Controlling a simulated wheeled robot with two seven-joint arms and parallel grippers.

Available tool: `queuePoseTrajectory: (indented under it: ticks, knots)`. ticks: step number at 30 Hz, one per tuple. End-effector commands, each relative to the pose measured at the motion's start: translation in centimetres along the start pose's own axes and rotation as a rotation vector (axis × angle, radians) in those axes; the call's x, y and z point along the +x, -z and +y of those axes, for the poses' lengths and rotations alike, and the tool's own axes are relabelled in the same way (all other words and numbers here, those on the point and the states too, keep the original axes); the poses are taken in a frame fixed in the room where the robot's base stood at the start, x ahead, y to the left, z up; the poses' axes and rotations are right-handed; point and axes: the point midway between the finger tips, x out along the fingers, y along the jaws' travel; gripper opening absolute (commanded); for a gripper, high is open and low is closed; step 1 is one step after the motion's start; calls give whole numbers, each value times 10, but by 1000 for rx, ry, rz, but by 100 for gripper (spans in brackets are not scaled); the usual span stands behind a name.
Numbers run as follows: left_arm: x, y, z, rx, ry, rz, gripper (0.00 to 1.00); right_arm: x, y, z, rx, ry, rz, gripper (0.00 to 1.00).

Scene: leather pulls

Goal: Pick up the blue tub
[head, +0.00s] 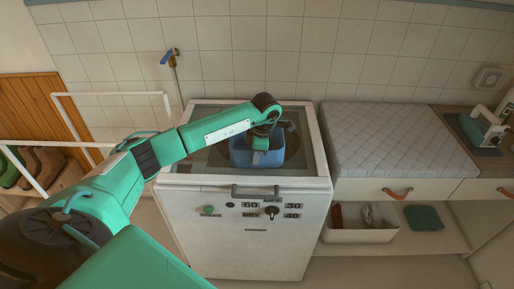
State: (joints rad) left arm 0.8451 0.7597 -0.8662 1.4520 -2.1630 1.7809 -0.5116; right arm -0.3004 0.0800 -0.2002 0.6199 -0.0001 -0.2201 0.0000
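The blue tub (240,157) sits in the open top of a white washing machine (230,223), near its front edge. My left arm reaches across from the left, and my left gripper (258,156) points down at the tub. Its fingers overlap the tub in the head view and partly hide its inside and front. I cannot tell whether they are closed on the tub's wall or only beside it. My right gripper does not show.
A quilted pad (392,140) covers the counter to the right, with an iron (482,128) beyond it. A white bin (358,236) and a folded green cloth (424,218) are on the shelf below. A white rail (110,94) stands left. A blue-handled tap (170,57) is on the wall.

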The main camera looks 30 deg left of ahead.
Motion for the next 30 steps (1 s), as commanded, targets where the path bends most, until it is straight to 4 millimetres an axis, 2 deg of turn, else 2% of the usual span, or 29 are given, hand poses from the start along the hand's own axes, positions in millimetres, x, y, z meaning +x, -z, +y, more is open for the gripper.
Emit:
queuePoseTrajectory:
  ticks: [1,2,14,20,23,26,30]
  knots:
    - [0,0,0,0,0,0,5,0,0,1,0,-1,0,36]
    - [0,0,0,0,0,0,0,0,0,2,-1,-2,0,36]
    - [-2,0,0,0,-1,-1,0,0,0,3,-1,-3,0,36]
    - [-16,2,1,0,-2,-2,0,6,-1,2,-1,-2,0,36]
    - [-32,4,1,-1,-4,-3,0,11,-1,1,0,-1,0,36]
    - [-57,8,2,0,-6,-4,0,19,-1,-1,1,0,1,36]
    - [-102,14,2,-1,-7,-5,0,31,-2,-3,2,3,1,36]
